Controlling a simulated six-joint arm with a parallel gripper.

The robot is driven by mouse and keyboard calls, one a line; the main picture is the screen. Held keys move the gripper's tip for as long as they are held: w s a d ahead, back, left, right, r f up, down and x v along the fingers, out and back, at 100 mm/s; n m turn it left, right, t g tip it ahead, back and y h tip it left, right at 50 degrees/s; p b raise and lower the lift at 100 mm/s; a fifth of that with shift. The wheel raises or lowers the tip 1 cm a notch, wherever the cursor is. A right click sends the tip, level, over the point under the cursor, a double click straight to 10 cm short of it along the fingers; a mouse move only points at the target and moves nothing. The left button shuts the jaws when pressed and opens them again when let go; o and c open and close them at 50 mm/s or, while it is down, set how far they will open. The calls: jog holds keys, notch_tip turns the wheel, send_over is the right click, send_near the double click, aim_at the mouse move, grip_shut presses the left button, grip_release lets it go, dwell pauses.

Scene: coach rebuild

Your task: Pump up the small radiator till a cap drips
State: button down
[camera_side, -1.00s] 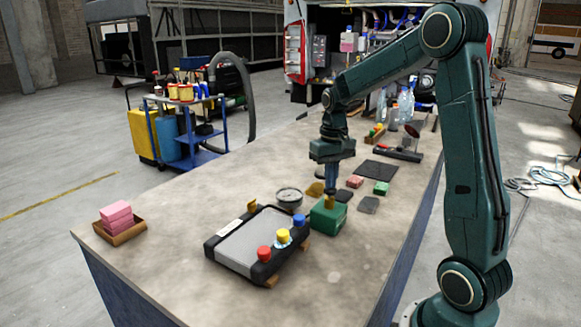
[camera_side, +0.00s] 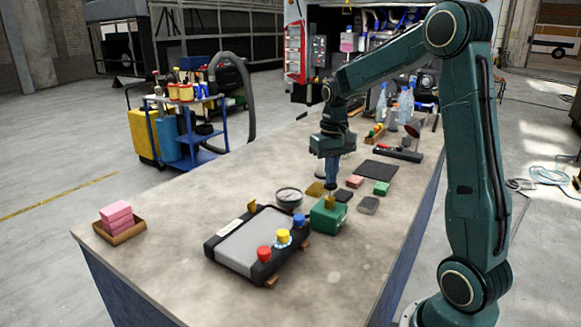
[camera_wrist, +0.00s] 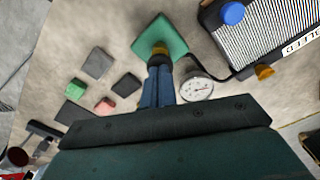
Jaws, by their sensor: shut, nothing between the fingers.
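The small radiator (camera_side: 238,243), grey with black end tanks, lies on the bench. Its red cap (camera_side: 264,253), yellow cap (camera_side: 283,235) and blue cap (camera_side: 299,219) line one side. A pale blue-white patch shows at the yellow cap's base; I cannot tell whether it is liquid.
Dark pads, a pink block (camera_side: 354,181) and a green block (camera_side: 381,188) lie behind the pump. A wooden tray (camera_side: 121,232) with pink blocks stands at the left. Bottles (camera_side: 404,105) stand at the far end. The front bench surface is clear.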

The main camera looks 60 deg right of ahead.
jog(key=shift+r, duration=0.95)
jog(key=shift+r, duration=0.15)
notch_tip(320, 180, up, 7)
dwell(1.1)
jog(key=s+a+r+n+t, duration=0.1)
jog(key=s+a+n, duration=0.1)
jog(key=s+a, duration=0.35)
jog(key=s+a+r+n+t, duration=0.1)
jog(key=s+a+r+t, duration=0.1)
jog(key=a, duration=0.6)
jog(key=s+a+f+n+t, duration=0.2)
jog(key=s+a+f+n, duration=0.1)
jog(key=s+a, duration=0.4)
jog(key=shift+s+f+t, duration=0.3)
jog(key=shift+s+f, duration=0.4)
jog(key=shift+s, duration=0.4)
